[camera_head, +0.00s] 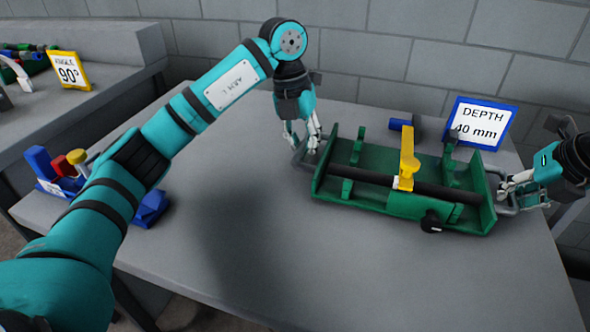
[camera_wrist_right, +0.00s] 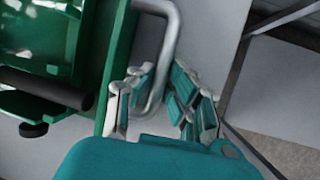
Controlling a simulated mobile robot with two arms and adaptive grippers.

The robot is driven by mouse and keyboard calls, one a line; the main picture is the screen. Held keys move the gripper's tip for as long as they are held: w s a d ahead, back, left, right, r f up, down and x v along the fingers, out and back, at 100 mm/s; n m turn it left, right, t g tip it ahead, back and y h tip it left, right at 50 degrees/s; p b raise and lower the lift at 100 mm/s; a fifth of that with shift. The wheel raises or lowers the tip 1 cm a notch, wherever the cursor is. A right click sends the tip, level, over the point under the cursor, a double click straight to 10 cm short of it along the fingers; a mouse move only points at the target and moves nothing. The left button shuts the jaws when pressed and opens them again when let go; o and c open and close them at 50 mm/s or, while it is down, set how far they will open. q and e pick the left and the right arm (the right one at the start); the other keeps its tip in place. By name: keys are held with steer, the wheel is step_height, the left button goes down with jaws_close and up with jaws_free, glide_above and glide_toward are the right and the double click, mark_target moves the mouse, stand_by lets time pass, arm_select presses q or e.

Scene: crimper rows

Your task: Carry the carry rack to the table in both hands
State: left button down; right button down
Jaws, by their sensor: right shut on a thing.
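The carry rack (camera_head: 330,188) is a long green tray with upright end walls and a grey loop handle at each end. It is level over the right part of the grey table (camera_head: 260,235); I cannot tell if its whole underside touches. A dark bar and a yellow upright piece (camera_head: 407,165) are in it. My left gripper (camera_head: 303,143) points down at the left handle, its fingers apart. My right gripper (camera_head: 510,188) is shut on the right handle, which shows between its fingers in the right wrist view (camera_wrist_right: 160,100).
A blue-framed "DEPTH 40 mm" sign (camera_head: 480,122) and a blue and dark piece (camera_head: 404,124) are behind the rack. Blue holders with a red and yellow item (camera_head: 77,160) are at the table's left. Another bench (camera_head: 100,70) stands far left. The table's middle is clear.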

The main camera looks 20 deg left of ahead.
arm_select(q)
steer(key=shift+a+f, duration=0.15)
steer(key=shift+f, duration=0.25)
arm_select(e)
steer(key=shift+d+f, duration=0.15)
steer(key=shift+f, duration=0.25)
arm_select(q)
steer(key=c, duration=2)
jaws_free()
arm_select(e)
steer(key=c, duration=1.7)
jaws_free()
arm_select(q)
steer(key=o, duration=0.5)
arm_select(e)
steer(key=o, duration=0.4)
steer(key=shift+s, duration=0.1)
arm_select(q)
steer(key=shift+o, duration=0.2)
steer(key=shift+r, duration=0.1)
arm_select(e)
steer(key=shift+r, duration=0.15)
arm_select(q)
step_height(320, 180, up, 12)
steer(key=a, duration=0.2)
arm_select(e)
steer(key=v, duration=1.1)
steer(key=shift+s+r, duration=0.15)
steer(key=shift+r, duration=0.2)
